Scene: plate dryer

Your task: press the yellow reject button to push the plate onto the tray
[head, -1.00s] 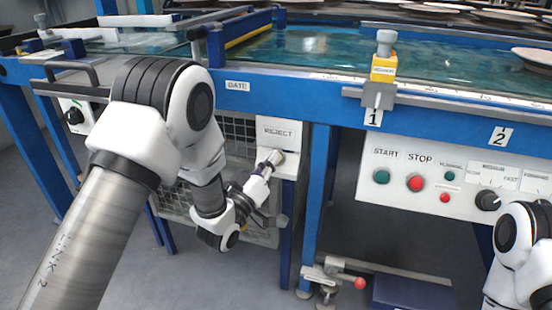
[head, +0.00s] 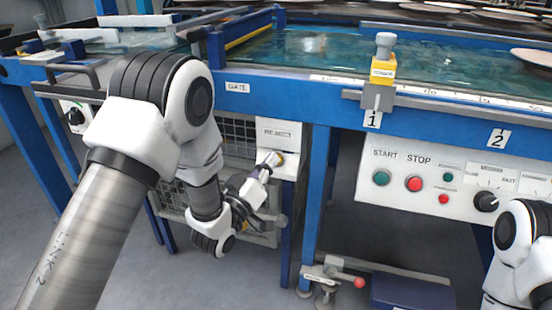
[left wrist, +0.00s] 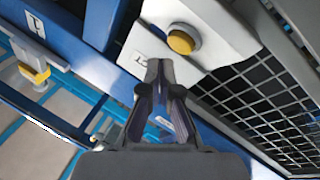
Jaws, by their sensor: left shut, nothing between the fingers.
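The yellow reject button (head: 281,158) sits on a white panel labelled REJECT (head: 278,134) below the blue frame. It also shows round and uncovered in the left wrist view (left wrist: 181,42). My left gripper (head: 268,163) is shut and empty, its tips just left of the button. In the left wrist view my gripper (left wrist: 159,66) points at the panel, its tips below the button with a small gap in the picture. A plate (head: 535,57) lies at the far right edge of the conveyor. I cannot make out a tray for certain. My right gripper is out of view.
A control panel (head: 398,200) with START and STOP buttons is right of the reject panel. A wire mesh guard (head: 236,136) stands behind my left arm. Open floor lies in front.

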